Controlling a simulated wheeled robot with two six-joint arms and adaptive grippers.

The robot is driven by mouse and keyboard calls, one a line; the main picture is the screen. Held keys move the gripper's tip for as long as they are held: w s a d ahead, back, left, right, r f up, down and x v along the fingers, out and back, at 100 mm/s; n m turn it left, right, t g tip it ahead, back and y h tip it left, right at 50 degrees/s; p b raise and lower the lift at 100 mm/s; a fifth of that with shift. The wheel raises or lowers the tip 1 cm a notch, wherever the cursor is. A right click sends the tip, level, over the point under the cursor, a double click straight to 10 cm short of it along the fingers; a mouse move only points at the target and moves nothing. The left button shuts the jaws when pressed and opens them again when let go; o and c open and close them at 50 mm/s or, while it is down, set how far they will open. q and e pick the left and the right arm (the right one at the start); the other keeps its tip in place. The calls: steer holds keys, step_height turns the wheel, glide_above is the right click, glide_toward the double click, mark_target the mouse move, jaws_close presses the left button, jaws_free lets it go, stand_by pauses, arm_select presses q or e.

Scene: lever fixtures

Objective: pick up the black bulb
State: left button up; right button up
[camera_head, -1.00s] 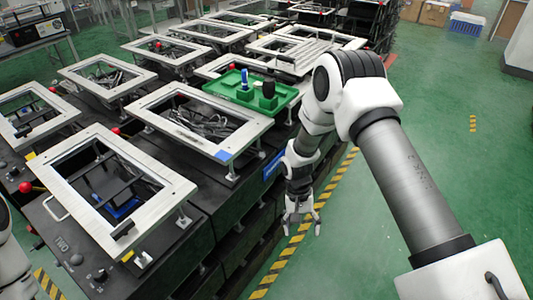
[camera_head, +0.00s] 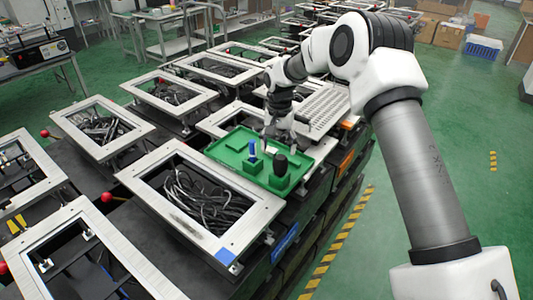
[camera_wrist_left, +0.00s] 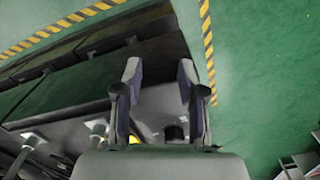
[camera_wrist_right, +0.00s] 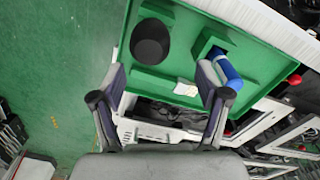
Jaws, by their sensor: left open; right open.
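The black bulb (camera_head: 280,165) stands upright in the green tray (camera_head: 225,157), near the tray's right end. In the right wrist view the black bulb (camera_wrist_right: 151,41) shows from above as a dark round shape, beyond the left fingertip. My right gripper (camera_head: 279,139) is open and empty, at the far edge of the tray behind the bulb in the head view. In the right wrist view its fingers (camera_wrist_right: 162,85) are apart with nothing between them. My left gripper (camera_wrist_left: 158,78) is open and empty in its wrist view, over the dark fixture side and green floor.
A blue piece (camera_head: 252,150) stands in a green block left of the bulb. White-framed fixtures with black cables (camera_head: 200,197) surround the tray. A ribbed white panel (camera_head: 322,108) lies behind it. Green floor (camera_head: 480,200) is open on the right.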

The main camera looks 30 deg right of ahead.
mark_target(283, 159)
steer(key=s+f+p, duration=0.1)
steer(key=s+p, duration=0.1)
steer(key=s+f+p, duration=0.1)
steer(key=shift+a+f, duration=0.25)
steer(key=shift+f, duration=0.1)
steer(key=f, duration=0.1)
steer(key=w+f, duration=0.1)
steer(key=f, duration=0.2)
steer(key=shift+w+d, duration=0.15)
steer(key=shift+w, duration=0.15)
steer(key=shift+s+r, duration=0.3)
steer(key=shift+s, duration=0.15)
steer(key=c, duration=1.2)
arm_select(q)
steer(key=r, duration=0.2)
steer(key=s+r, duration=0.1)
steer(key=r, duration=0.1)
steer(key=shift+s+a, duration=0.1)
steer(key=shift+s, duration=0.1)
arm_select(e)
steer(key=shift+o, duration=0.2)
steer(key=shift+w+f, duration=0.1)
steer(key=shift+w, duration=0.05)
